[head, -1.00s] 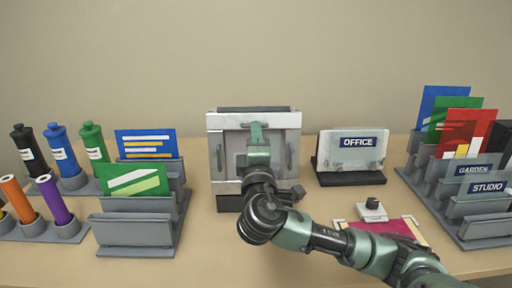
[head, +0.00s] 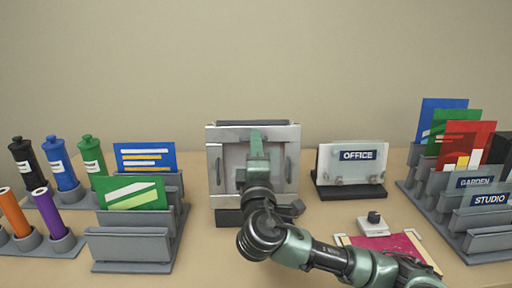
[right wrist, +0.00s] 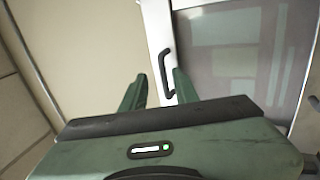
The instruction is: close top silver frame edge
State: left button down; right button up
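The silver frame (head: 221,135) stands upright at the table's middle, around a grey panel. Its dark left handle (head: 218,172) and right handle (head: 288,170) show in the head view. My right gripper (head: 257,137) is in front of the frame's top edge and hides the middle of it. In the right wrist view my right gripper (right wrist: 160,82) is open, and a dark handle (right wrist: 164,70) on a silver edge (right wrist: 157,25) shows between its fingertips. I cannot tell whether the fingers touch it. My left gripper is out of view.
The OFFICE sign (head: 357,160) stands right of the frame. A card rack (head: 128,245) stands at left beside several bottles (head: 61,165). Another rack (head: 485,243) is at far right.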

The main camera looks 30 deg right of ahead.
jog(key=b+v, duration=0.1)
jog(key=v, duration=0.6)
jog(key=shift+s+a+b, duration=0.15)
jog(key=shift+s+b, duration=0.15)
